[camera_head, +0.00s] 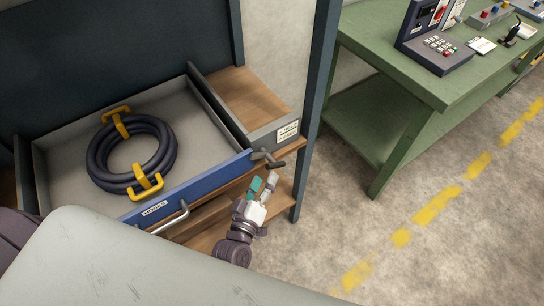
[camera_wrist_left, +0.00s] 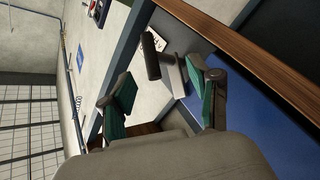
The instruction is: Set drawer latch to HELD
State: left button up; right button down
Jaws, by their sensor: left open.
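The drawer latch (camera_head: 266,157) is a dark grey lever with a bar-like handle at the right end of the blue drawer front (camera_head: 190,187). In the left wrist view the latch's dark handle (camera_wrist_left: 151,58) shows ahead of my fingers, nearer the left one. A small white label (camera_head: 288,131) is on the cabinet face above the latch; its print is too small to read surely. My left gripper (camera_head: 264,184), with green finger pads, is open and empty just below the latch. I see no clear contact. My right gripper is out of view.
The drawer (camera_head: 190,115) is pulled out and holds a coiled dark hose (camera_head: 98,160) with yellow straps. A metal pull handle (camera_head: 172,219) is on its front. A blue cabinet post (camera_head: 314,110) stands right of the latch. A green bench (camera_head: 375,50) is farther right, with open floor before it.

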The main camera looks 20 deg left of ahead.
aim_at(274, 160)
pick_arm(q)
jog(key=w, duration=0.6)
jog(key=shift+w+d, duration=0.15)
jog(key=shift+w, duration=0.1)
jog(key=shift+w+p, duration=0.3)
jog(key=shift+w, duration=0.4)
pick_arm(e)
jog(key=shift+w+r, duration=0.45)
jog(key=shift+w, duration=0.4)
pick_arm(q)
jog(key=shift+c, duration=0.4)
